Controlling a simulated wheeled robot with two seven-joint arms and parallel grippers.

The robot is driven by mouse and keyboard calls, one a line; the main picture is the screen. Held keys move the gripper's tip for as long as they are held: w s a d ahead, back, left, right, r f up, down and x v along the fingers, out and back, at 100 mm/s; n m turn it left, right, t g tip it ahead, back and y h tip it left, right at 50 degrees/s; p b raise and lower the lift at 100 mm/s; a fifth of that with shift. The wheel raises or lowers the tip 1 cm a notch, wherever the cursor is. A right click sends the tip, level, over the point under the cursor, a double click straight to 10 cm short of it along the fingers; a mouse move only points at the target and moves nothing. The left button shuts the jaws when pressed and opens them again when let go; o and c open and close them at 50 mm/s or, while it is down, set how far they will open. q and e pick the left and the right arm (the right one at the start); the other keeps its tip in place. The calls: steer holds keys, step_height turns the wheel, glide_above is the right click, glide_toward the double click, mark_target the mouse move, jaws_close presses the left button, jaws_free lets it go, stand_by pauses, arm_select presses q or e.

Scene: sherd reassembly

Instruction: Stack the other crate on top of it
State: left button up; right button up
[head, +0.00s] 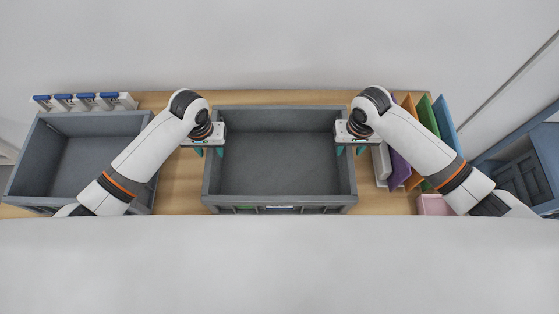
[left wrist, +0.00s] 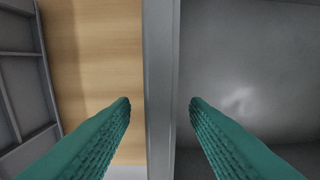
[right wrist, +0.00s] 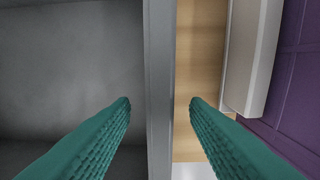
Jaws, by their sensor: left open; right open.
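An empty grey crate (head: 278,160) stands in the middle of the wooden table. A second grey crate (head: 42,133) stands at the left end of the table, partly hidden by my left arm. My left gripper (head: 208,148) is open at the middle crate's left wall; in the left wrist view its teal fingers are on either side of the wall rim (left wrist: 160,90). My right gripper (head: 350,146) is open at the right wall; in the right wrist view its fingers are on either side of that rim (right wrist: 158,90). I cannot tell whether the fingers touch the walls.
Purple, orange, green and blue upright files (head: 424,113) stand right of the middle crate, close to my right arm. A pink box (head: 434,205) is at the front right. A rack with blue-topped items (head: 86,100) is behind the left crate. Bare wood (head: 180,185) separates the crates.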

arm_select(q)
steer(key=shift+w+f, duration=0.1)
steer(key=shift+f, duration=1.65)
arm_select(e)
steer(key=shift+w+f, duration=0.1)
steer(key=shift+f, duration=1.65)
arm_select(q)
jaws_close()
arm_select(e)
jaws_close()
